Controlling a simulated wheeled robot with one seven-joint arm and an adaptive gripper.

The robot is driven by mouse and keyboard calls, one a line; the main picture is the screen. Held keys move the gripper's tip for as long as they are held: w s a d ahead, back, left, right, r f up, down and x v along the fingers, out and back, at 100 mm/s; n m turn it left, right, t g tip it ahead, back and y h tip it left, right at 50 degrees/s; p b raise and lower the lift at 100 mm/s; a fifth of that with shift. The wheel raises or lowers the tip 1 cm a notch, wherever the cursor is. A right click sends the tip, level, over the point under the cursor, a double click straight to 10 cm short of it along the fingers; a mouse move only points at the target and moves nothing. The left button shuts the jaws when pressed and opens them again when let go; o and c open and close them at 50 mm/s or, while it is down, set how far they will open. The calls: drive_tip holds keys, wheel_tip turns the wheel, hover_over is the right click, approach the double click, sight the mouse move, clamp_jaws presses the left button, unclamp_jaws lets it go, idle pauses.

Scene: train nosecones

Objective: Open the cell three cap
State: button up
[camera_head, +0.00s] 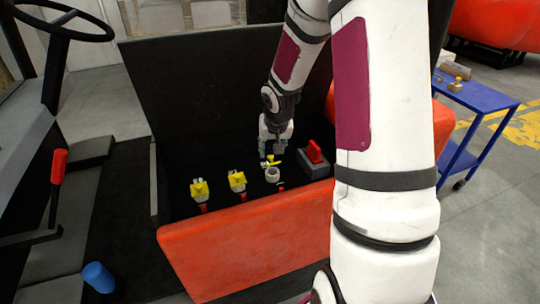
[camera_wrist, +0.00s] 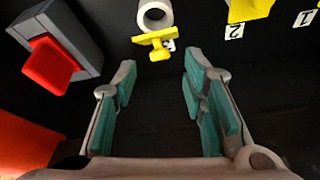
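The third cell (camera_head: 272,175) is a grey-white cylinder at the right end of the row. In the wrist view its round mouth (camera_wrist: 155,14) is uncovered. Its yellow cap (camera_wrist: 157,38) is swung off to one side of the mouth, and it also shows in the head view (camera_head: 274,160). My gripper (camera_wrist: 160,68) is open and empty, with its teal finger pads wide apart. The cap lies just beyond the fingertips, roughly centred between them. In the head view my gripper (camera_head: 270,153) points down close behind the third cell. The label near this cell is partly hidden by the cap.
Two other cells with yellow caps, cell two (camera_head: 237,180) and cell one (camera_head: 199,189), stand left of it. A red switch on a grey block (camera_head: 314,156) stands at right. A black box wall (camera_head: 215,85) rises behind, and a red-orange front panel (camera_head: 250,240) lies in front.

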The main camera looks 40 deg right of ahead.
sight(271, 156)
drive_tip(key=shift+x, duration=2)
drive_tip(key=shift+c, duration=0.3)
clamp_jaws()
